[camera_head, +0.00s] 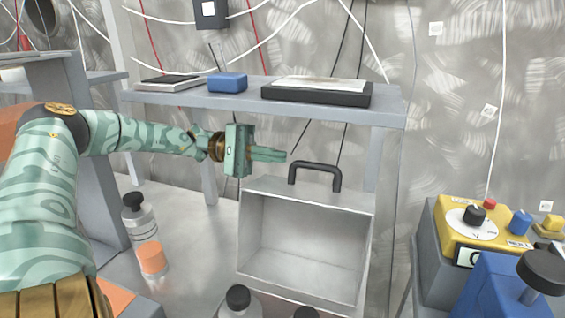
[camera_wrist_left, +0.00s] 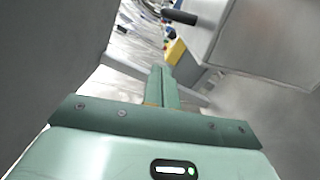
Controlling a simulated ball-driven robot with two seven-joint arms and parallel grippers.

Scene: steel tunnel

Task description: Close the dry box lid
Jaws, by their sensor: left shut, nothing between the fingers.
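The dry box (camera_head: 368,255) is a grey metal box at the middle right in the head view, with its hollow inside facing me. A black handle (camera_head: 315,166) stands on its top panel (camera_head: 330,194). I cannot tell for sure which panel is the lid. My left gripper (camera_head: 286,155) is shut and empty, with its fingertips just left of the handle and apart from it in the picture. In the left wrist view, the shut fingers (camera_wrist_left: 161,84) point toward a dark bar, likely the handle (camera_wrist_left: 179,17), beside a grey panel (camera_wrist_left: 285,45). My right gripper is not in view.
A shelf (camera_head: 235,101) behind holds a blue block (camera_head: 228,82) and a black tray (camera_head: 318,94). A yellow control unit (camera_head: 470,225) is at the right.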

